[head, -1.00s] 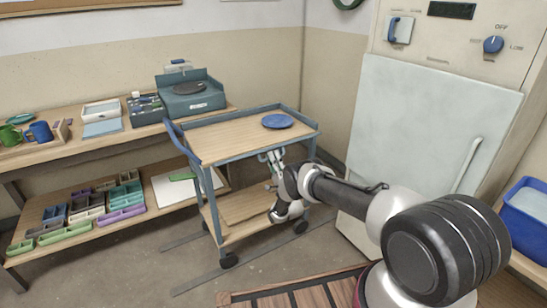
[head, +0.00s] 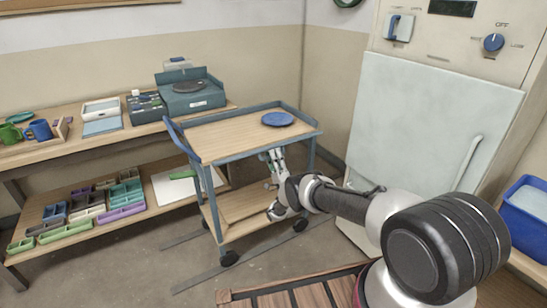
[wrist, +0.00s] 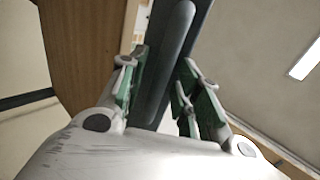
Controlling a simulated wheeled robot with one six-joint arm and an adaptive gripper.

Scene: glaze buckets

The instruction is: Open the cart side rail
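The cart (head: 238,137) has a blue-grey frame, a wooden top and a lower wooden shelf. Its near side rail (head: 235,157) runs along the front edge of the top. My gripper (head: 271,156) is just below that rail, right of its middle, pointing up at it. In the wrist view my gripper (wrist: 163,80) has its green-padded fingers apart, one on each side of the dark blue-grey rail (wrist: 172,60). I cannot tell whether the pads touch it. The fingertips are partly hidden in the head view.
A blue plate (head: 277,119) lies on the cart top. A bench (head: 75,150) with cups and trays stands left, coloured bins (head: 124,197) below it. A pale cabinet door (head: 425,125) stands right. A wooden slatted platform (head: 290,291) is in front, with bare floor beside the cart.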

